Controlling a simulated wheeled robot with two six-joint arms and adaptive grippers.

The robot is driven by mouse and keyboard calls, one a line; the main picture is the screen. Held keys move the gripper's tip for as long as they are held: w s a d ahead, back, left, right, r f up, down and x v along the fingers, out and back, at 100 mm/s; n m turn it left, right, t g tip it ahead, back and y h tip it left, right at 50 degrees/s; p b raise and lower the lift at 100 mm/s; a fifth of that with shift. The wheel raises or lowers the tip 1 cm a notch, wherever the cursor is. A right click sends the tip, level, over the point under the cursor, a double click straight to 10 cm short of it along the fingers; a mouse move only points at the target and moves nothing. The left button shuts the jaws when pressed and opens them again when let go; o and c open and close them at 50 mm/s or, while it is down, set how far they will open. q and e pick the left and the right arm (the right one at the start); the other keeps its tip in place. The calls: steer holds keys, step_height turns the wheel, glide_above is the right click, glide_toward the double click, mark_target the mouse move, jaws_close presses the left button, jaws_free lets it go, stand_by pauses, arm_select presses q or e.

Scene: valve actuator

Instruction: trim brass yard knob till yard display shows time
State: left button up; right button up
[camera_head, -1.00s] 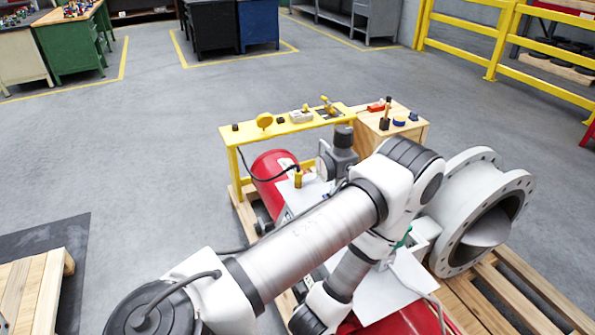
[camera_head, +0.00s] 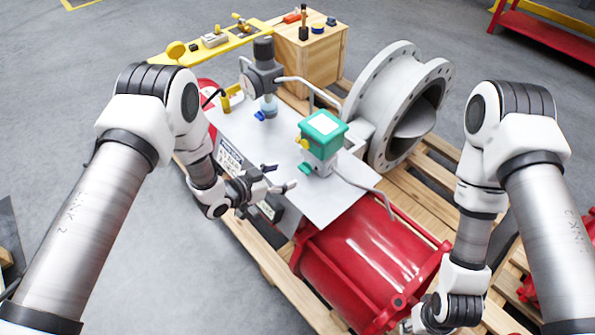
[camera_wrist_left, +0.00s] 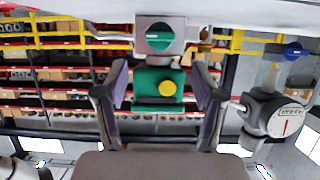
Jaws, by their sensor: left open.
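A green instrument box (camera_head: 322,130) with a pale top face, blank at this size, stands on a grey body above the white plate. A yellow, brass-like round knob (camera_head: 303,143) is on its near side; it also shows in the left wrist view (camera_wrist_left: 167,88). A green knob (camera_head: 305,168) sits below it. My left gripper (camera_head: 279,177) is open and empty, left of and below the box, apart from it. In the left wrist view the yellow knob appears between its fingers, farther off. My right gripper (camera_head: 418,318) is at the bottom edge, its fingers unclear.
A grey gauge unit (camera_head: 262,80) with a blue knob (camera_head: 260,115) stands behind left; its dial (camera_wrist_left: 287,122) shows in the wrist view. A red cylinder (camera_head: 365,260), a large flanged pipe (camera_head: 395,105) and a wooden pallet (camera_head: 435,165) surround the plate.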

mark_target(303, 169)
arm_select(q)
steer(key=x, duration=0.7)
steer(key=shift+f+p, duration=0.1)
steer(key=shift+p, duration=0.3)
steer(key=shift+s+a, duration=0.1)
steer(key=shift+c, duration=0.4)
steer(key=c, duration=1.1)
